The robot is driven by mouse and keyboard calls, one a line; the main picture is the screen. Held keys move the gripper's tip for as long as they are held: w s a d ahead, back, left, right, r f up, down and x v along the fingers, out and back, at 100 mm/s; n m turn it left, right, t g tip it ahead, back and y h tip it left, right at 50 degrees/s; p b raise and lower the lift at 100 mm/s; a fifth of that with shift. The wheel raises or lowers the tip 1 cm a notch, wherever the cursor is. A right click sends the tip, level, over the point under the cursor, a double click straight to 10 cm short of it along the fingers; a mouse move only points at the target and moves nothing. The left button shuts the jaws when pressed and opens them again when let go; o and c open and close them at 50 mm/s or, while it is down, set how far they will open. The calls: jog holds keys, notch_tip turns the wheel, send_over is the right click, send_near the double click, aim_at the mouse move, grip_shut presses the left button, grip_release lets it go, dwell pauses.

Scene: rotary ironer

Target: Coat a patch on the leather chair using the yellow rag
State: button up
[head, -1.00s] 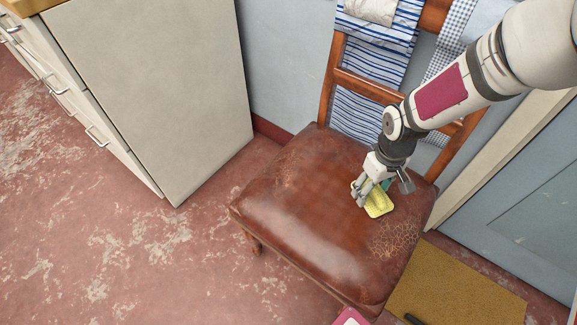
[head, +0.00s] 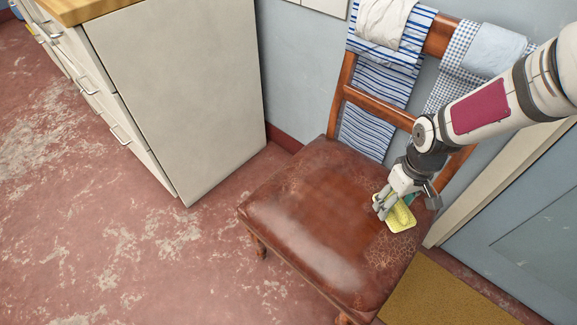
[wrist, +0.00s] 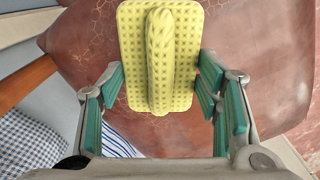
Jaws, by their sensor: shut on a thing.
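The chair's brown leather seat (head: 290,225) has pale crackled areas near its back left and its right front. A smoother, darker zone lies across its middle. The yellow rag (head: 402,219) is a dotted pad with a raised ridge, near the seat's right edge. My gripper (head: 390,203) is shut on the rag from above. In the wrist view the green-padded fingers of my gripper (wrist: 160,80) stand on both sides of the rag's ridge (wrist: 160,60). The rag hides the leather beneath it; I cannot tell whether it touches the seat.
Striped and checked cloths (head: 373,105) hang over the wooden chair back (head: 380,110). A white drawer cabinet (head: 175,95) stands at the left. A tan mat (head: 445,295) lies right of the chair. Open red floor (head: 130,250) lies at the left front.

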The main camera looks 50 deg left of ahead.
jog(key=shift+r+p, duration=0.95)
jog(key=shift+r, duration=0.7)
dwell(0.4)
